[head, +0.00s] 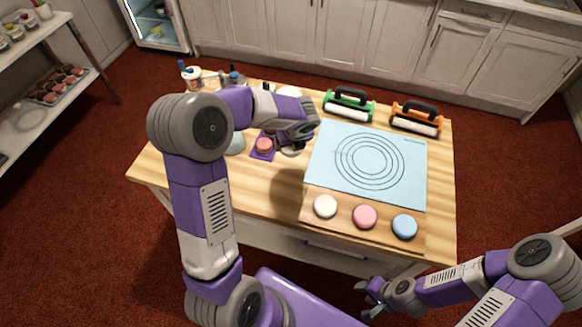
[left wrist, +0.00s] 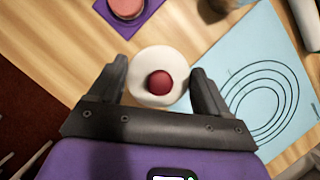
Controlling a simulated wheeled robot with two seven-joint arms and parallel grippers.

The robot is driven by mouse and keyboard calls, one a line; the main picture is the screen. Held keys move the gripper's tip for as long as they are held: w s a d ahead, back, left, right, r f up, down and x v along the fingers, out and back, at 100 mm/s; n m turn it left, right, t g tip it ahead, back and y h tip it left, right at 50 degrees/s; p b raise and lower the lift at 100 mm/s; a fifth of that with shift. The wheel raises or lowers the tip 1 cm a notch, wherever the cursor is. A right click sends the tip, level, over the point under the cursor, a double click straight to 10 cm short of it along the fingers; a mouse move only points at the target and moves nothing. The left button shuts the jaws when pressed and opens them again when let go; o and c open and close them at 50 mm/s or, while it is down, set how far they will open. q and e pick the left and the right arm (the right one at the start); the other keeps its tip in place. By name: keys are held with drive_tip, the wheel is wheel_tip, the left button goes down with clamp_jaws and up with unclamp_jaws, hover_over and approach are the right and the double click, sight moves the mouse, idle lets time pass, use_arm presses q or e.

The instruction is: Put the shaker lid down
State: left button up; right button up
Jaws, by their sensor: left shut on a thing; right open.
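The shaker lid (left wrist: 145,88), a round white disc with a dark red knob, sits between the two fingers of my left gripper (left wrist: 158,85) in the left wrist view. The gripper is shut on it. In the head view my left gripper (head: 291,140) is over the wooden table, left of the blue mat, and mostly hides the lid. I cannot tell how far the lid is above the table. My right gripper (head: 374,296) is open and empty, low in front of the table's front edge.
A pink round piece on a purple mat (head: 257,155) lies just left of the left gripper. The blue mat (head: 325,165) with printed rings is to the right. White (head: 325,206), pink (head: 364,216) and blue (head: 404,227) discs line its front. Green (head: 349,104) and orange (head: 416,118) handled rollers stand behind.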

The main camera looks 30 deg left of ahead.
sight(295, 154)
use_arm(q)
wheel_tip(295, 154, down, 10)
drive_tip(key=b, duration=0.4)
drive_tip(key=o, duration=1)
drive_tip(key=shift+f, duration=0.1)
drive_tip(key=shift+c, duration=0.2)
drive_tip(key=shift+r, duration=0.2)
drive_tip(key=p+v, duration=0.3)
drive_tip(key=v, duration=0.9)
drive_tip(key=shift+a+p, duration=0.1)
drive_tip(key=shift+p, duration=0.3)
